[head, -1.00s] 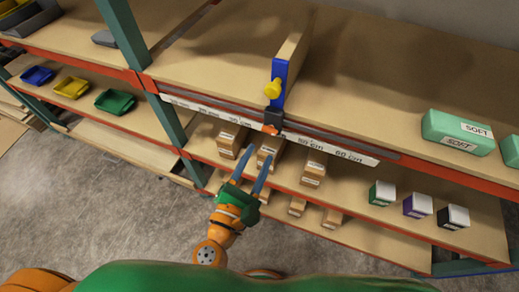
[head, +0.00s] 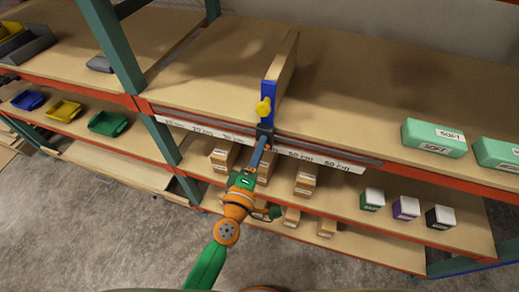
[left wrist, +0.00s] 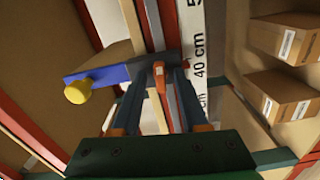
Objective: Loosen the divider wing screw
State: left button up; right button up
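The yellow wing screw (head: 263,107) sits on the blue front edge of the divider (head: 272,90), which stands upright on the upper shelf. In the left wrist view the wing screw (left wrist: 78,91) is left of the fingers and apart from them. My left gripper (head: 263,147) is at the dark slider below the screw. In the left wrist view, the left gripper (left wrist: 160,72) is open, with an orange pointer (left wrist: 160,80) between its fingertips; I cannot tell whether they touch it. My right gripper is not in view.
A rail with a centimetre scale (head: 315,159) runs along the shelf's front edge. Cardboard boxes (head: 305,178) stand on the shelf below, close to my left wrist. A green SOFT box (head: 433,138) lies at the right. The shelf beside the divider is clear.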

pick_arm(q)
grip_shut()
jog(key=shift+n, duration=0.8)
jog(key=shift+o, duration=0.9)
grip_release()
jog(key=v, duration=0.7)
jog(key=shift+b, duration=0.45)
